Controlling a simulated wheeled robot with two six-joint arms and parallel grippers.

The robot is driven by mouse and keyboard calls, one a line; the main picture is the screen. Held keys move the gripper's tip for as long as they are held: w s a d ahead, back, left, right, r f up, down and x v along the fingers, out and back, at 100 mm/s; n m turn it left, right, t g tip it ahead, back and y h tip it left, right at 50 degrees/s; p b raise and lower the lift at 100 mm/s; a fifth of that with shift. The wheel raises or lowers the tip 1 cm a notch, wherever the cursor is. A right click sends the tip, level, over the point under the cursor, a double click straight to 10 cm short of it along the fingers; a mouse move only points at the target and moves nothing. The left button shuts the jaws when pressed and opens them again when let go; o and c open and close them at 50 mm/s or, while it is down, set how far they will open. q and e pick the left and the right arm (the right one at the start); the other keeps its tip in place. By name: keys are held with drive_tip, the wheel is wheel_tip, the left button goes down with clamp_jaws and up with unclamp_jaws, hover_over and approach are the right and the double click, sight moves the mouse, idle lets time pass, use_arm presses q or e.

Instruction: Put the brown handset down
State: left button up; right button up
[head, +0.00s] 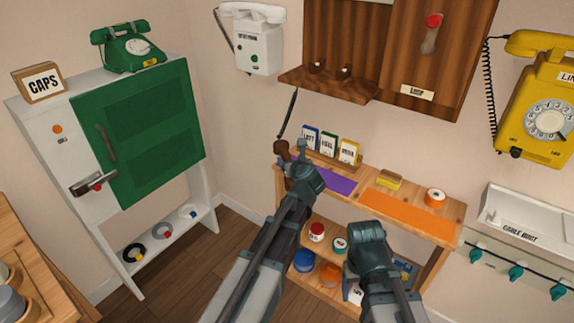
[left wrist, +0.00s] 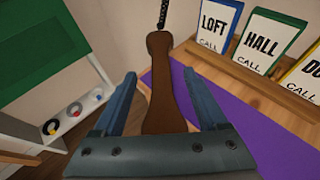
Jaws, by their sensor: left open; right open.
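The brown handset (head: 283,150) is at the left end of the shelf unit, beside the purple mat (head: 338,181). Its dark cord runs up toward the wooden wall phone (head: 335,45). In the left wrist view the handset (left wrist: 161,85) lies lengthwise between the spread fingers of my left gripper (left wrist: 155,100), with a gap on both sides. I cannot tell whether it touches the wood. My left gripper (head: 296,160) is open around it in the head view. My right gripper (head: 367,238) is open in front of the shelves, its fingers mostly hidden.
LOFT, HALL and another card (head: 329,143) stand behind the purple mat.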

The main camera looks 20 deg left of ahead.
sight(287, 157)
use_arm(q)
drive_tip(key=w, duration=0.1)
drive_tip(key=w+a+f+b, duration=0.1)
drive_tip(key=w+f+b, duration=0.1)
drive_tip(key=shift+a+f, duration=0.25)
drive_tip(key=shift+w+a+f, duration=0.1)
drive_tip(key=shift+w+a, duration=0.05)
drive_tip(key=shift+w, duration=0.15)
drive_tip(key=shift+c, duration=0.4)
clamp_jaws()
